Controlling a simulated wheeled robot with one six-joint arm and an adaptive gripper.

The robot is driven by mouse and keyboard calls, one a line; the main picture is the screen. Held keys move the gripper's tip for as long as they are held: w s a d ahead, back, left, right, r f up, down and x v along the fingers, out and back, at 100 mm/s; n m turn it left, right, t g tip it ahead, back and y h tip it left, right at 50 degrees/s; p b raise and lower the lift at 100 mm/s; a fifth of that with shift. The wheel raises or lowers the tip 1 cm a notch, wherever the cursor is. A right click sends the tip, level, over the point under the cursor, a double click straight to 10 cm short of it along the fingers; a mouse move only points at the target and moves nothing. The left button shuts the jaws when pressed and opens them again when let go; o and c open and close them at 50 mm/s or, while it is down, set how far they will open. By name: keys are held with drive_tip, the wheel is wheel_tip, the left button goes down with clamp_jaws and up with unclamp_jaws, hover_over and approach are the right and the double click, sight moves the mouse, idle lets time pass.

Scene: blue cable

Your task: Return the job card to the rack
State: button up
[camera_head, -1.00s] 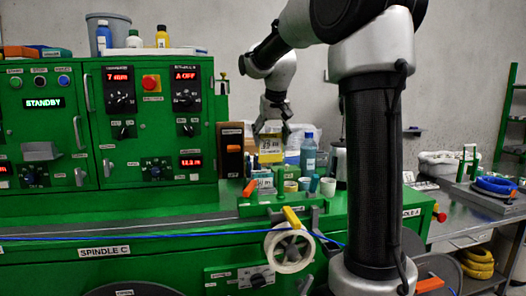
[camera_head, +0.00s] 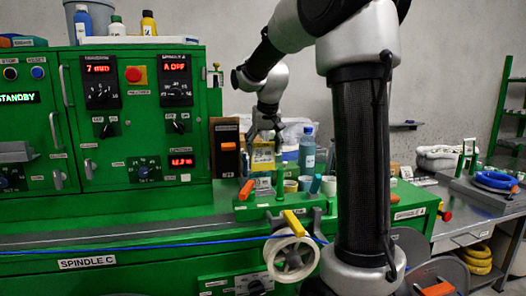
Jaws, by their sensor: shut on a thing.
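My gripper (camera_head: 265,134) hangs from my arm near the middle of the picture, above the green machine's right end. It is shut on a yellow card (camera_head: 262,157) with dark print, which hangs upright below the fingers. The job card seems to be this yellow card. Its lower part is close behind a green post, and I cannot tell whether it touches anything. Just left of it stands a dark upright holder (camera_head: 227,147) with an orange item and a pale label. I cannot tell whether this is the rack.
A blue bottle (camera_head: 307,151) and several small cups stand right of the card. A green fixture (camera_head: 275,207) with a post is in front. A blue cable (camera_head: 150,247) runs across the machine past a white spool (camera_head: 291,258). A metal table (camera_head: 450,205) is at the right.

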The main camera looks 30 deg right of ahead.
sight(263, 163)
drive_tip(key=shift+s+f, duration=0.1)
drive_tip(key=shift+f, duration=2.95)
